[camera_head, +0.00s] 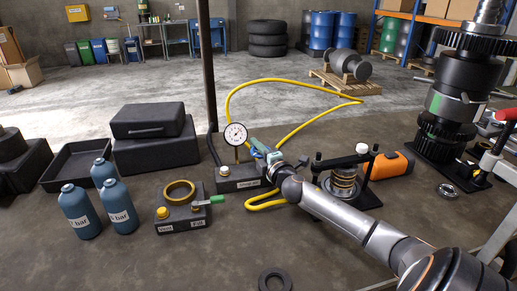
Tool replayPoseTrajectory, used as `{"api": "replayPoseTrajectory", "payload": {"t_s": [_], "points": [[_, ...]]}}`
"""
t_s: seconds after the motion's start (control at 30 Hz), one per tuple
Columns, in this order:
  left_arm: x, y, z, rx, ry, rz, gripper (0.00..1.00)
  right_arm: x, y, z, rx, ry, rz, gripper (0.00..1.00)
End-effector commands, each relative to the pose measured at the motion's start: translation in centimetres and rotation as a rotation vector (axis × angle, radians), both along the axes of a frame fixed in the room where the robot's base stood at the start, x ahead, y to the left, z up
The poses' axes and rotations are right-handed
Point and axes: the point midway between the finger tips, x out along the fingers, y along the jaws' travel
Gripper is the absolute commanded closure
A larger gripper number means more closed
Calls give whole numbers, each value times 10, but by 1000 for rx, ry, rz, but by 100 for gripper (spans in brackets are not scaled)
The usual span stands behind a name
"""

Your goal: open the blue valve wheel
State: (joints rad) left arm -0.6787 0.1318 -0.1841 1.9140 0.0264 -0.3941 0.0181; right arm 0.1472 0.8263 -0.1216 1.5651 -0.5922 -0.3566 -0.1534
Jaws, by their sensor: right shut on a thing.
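The blue valve wheel (259,146) shows only in part, just right of the pressure gauge (236,134) with its round white dial. It sits above a dark block (236,180) on the work surface, and a yellow hose rises beside it. My right gripper (274,160) comes in from the lower right and is shut at the wheel. The fingertips and the gripped part are small and partly hidden by the gripper itself. How far the wheel is turned cannot be told. My left gripper is not in view.
The yellow hose (232,92) loops behind the gauge. A black press frame (345,175) and an orange case (391,165) stand right of my gripper. Blue bottles (78,210) and a block with a brass ring (181,218) stand at left. The front middle is mostly clear, with one dark ring (275,280).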

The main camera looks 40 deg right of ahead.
Motion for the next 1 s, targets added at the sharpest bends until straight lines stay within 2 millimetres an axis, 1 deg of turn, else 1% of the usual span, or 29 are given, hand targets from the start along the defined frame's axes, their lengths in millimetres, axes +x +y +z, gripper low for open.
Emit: {"api": "replayPoseTrajectory", "payload": {"t_s": [0.03,0.2,0.4,0.6,0.97,1.0], "points": [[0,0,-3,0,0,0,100,0,0,-3,-1,3,33,100],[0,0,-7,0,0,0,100,1,3,-2,-2,1,133,100],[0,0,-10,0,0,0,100,1,6,-1,-1,1,208,100],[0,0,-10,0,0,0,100,1,7,-1,0,1,239,100],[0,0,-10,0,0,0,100,1,7,0,1,0,243,100],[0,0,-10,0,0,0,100,1,7,0,0,0,242,82]]}}
